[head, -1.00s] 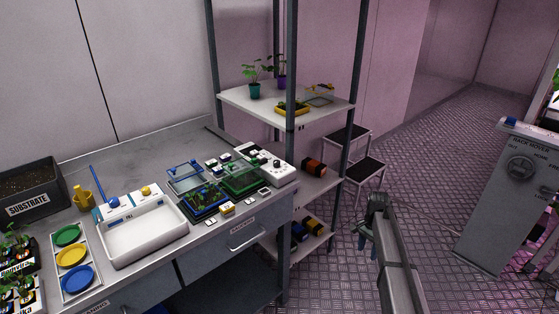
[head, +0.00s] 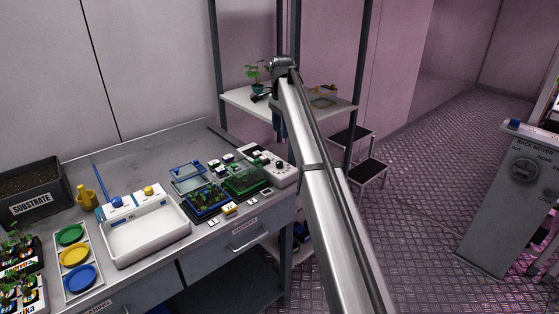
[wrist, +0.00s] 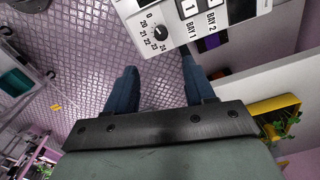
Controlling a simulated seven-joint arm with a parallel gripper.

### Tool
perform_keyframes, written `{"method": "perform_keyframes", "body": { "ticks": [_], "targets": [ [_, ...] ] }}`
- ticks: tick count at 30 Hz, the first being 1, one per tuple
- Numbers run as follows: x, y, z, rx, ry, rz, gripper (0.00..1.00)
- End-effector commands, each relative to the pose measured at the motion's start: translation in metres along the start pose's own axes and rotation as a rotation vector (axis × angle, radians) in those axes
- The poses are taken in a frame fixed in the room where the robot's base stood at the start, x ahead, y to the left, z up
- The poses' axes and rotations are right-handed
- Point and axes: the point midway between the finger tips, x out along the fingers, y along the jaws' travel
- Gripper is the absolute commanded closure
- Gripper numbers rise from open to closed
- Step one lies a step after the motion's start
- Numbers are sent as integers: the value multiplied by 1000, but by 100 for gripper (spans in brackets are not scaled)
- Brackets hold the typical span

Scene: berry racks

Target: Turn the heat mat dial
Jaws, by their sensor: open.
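The heat mat dial (wrist: 160,33) is a small black knob on a white control box (wrist: 205,18), with numbers from 20 to 24 around it. In the head view the white control box (head: 284,175) lies at the right back end of the bench. My gripper (wrist: 161,70) is open, with two dark blue fingers apart and nothing between them. In the wrist view the dial appears beyond the fingertips, roughly between them, and the fingers look apart from it. In the head view my gripper (head: 279,127) hangs above the box, partly hidden by my arm.
A green-framed tray (head: 247,180) and a blue tray (head: 206,199) with seedlings sit beside the box. A shelf rack (head: 236,102) with a potted plant stands behind it. A white basin (head: 147,240) is further left. Open floor lies right of the bench.

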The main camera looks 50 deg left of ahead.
Motion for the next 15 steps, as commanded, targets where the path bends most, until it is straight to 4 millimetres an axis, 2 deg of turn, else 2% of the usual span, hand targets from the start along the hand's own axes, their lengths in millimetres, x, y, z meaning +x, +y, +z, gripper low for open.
{"method": "perform_keyframes", "body": {
  "ticks": [2, 5, 15],
  "targets": [
    [-2, -2, 3, 1, 0, -1, 46],
    [4, -2, 4, 1, 0, -1, 46],
    [60, -1, 4, 1, 0, 0, 46]
  ]
}}
